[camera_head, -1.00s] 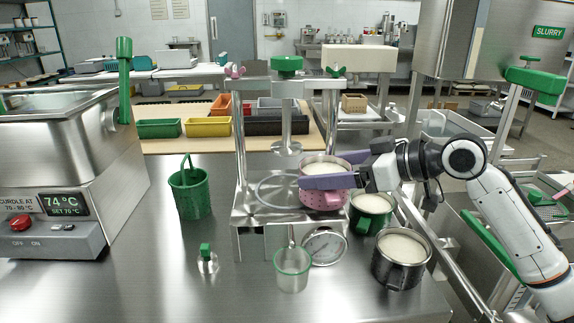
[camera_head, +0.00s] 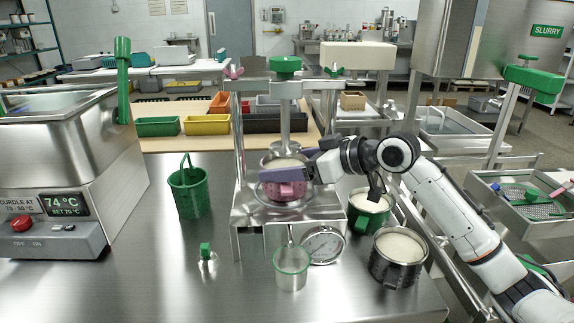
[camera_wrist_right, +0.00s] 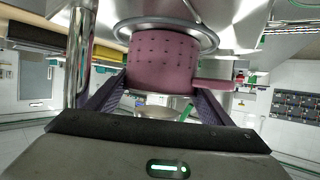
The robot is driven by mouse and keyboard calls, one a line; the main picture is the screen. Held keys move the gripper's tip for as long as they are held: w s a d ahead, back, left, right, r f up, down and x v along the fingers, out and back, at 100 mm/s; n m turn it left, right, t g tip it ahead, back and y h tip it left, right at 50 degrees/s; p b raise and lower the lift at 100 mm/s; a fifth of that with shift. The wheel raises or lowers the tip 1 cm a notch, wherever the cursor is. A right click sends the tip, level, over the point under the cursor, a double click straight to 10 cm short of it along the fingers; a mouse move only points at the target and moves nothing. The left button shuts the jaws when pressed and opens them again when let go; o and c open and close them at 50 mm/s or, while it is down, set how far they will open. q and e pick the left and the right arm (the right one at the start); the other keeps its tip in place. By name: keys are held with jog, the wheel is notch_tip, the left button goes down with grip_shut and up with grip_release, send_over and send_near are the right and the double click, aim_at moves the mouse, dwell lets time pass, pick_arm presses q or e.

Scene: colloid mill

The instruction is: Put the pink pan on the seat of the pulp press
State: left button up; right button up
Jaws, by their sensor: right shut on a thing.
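The pink pan (camera_head: 286,190), perforated and holding white curd, is inside the pulp press frame, under the press plate. My right gripper (camera_head: 285,171) is shut on it, with purple fingers on either side. The pan looks level and centred over the round metal seat (camera_head: 264,198). In the right wrist view, which is inverted, the pan (camera_wrist_right: 163,64) meets or nearly meets the seat's metal rim (camera_wrist_right: 168,27); I cannot tell whether it bears its weight there. The press has a green top knob (camera_head: 286,65). My left gripper is out of view.
A green pot (camera_head: 369,212) and a steel pot (camera_head: 398,256), both with white contents, stand right of the press. A green basket (camera_head: 188,190) stands left. Press posts flank the pan closely.

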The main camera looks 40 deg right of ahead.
jog(key=shift+r, duration=0.1)
jog(key=o, duration=1)
jog(key=v, duration=1.2)
jog(key=shift+b, duration=0.35)
